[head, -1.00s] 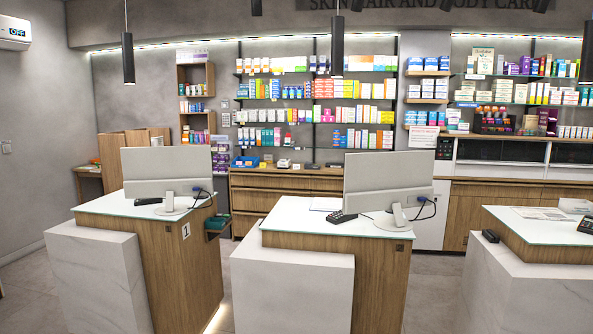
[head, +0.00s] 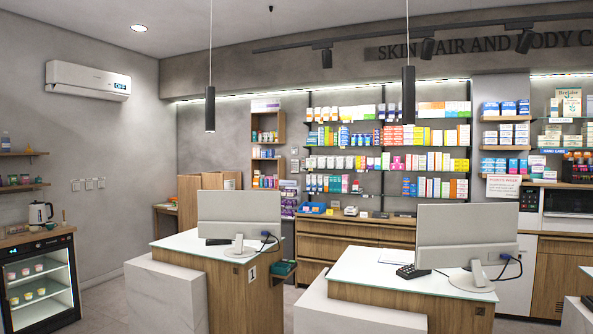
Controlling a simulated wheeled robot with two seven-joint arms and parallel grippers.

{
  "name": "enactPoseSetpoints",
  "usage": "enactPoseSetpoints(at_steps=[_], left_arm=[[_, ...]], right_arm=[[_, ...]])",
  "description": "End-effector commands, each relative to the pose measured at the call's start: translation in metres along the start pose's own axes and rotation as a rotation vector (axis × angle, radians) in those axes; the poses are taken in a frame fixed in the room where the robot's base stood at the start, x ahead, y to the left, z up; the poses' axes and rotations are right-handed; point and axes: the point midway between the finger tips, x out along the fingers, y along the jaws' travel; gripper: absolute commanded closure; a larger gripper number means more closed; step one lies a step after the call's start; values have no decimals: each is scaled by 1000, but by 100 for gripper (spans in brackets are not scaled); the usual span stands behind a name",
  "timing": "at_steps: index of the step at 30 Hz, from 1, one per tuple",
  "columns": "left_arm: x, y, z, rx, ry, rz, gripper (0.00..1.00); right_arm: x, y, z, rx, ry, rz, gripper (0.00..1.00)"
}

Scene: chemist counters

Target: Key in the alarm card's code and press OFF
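Neither of my grippers is in view. I cannot make out for sure which thing is the alarm card. A white notice with a red heading (head: 503,186) hangs at the right, below the shelves; its text is too small to read. A dark panel with small buttons (head: 530,198) is just right of it; I cannot tell whether it is the alarm keypad. A small pale panel (head: 294,165) is on the back wall, left of the medicine shelves; its details are too small to tell.
Two counters with monitors, the left one (head: 215,268) and the right one (head: 378,282), stand between me and the back drawers (head: 340,242). A glass-door fridge (head: 40,285) with a kettle (head: 40,215) on top is at the left. Some floor (head: 105,288) shows between fridge and left counter.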

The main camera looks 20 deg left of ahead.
Motion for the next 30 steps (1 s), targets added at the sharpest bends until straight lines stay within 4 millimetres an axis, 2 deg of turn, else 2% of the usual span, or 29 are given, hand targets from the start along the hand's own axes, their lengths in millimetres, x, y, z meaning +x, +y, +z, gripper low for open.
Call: enactPoseSetpoints(at_steps=[8,14,30], left_arm=[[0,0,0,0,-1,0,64],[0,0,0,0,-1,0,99],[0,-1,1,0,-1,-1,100]], right_arm=[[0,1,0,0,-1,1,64],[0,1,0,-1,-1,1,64],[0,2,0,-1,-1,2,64]])
